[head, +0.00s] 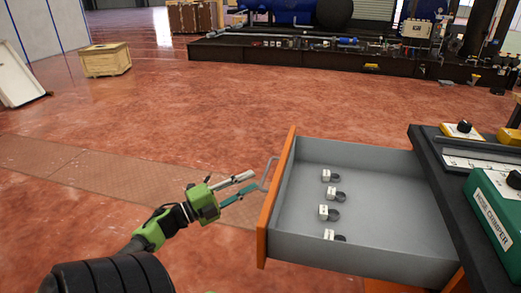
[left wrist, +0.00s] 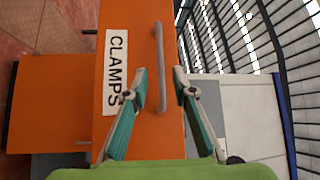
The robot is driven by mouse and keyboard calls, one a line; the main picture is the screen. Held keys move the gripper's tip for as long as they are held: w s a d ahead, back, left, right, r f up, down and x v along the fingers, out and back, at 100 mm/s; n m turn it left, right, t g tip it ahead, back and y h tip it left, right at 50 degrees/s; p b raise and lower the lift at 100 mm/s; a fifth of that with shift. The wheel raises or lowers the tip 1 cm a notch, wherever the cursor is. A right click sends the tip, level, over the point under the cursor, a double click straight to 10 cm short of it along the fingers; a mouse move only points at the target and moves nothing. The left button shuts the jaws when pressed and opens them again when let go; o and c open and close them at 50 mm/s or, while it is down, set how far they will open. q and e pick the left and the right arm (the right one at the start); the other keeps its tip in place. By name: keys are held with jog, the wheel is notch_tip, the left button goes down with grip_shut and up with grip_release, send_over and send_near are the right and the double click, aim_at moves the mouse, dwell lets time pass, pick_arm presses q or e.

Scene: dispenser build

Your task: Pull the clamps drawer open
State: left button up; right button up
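The clamps drawer (head: 385,205) is pulled well out of the dark-topped cabinet, and its grey inside shows in the head view. Several small clamps (head: 330,194) with white blocks lie in a row in it. Its orange front (head: 274,205) carries a metal handle (head: 266,173). In the left wrist view the front has a CLAMPS label (left wrist: 116,72), and the handle (left wrist: 161,66) shows between the fingertips. My left gripper (head: 245,184) is open just in front of the handle, fingers apart and apparently not touching it. My right gripper is out of view.
The cabinet top (head: 425,150) holds a green hose crimper box (head: 497,215) and a grey tray at the right. A wooden crate (head: 106,60) stands far off at the left. The red floor left of the drawer is clear.

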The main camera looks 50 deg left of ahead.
pick_arm(q)
jog(key=v, duration=0.5)
jog(key=shift+s, duration=0.2)
dwell(0.4)
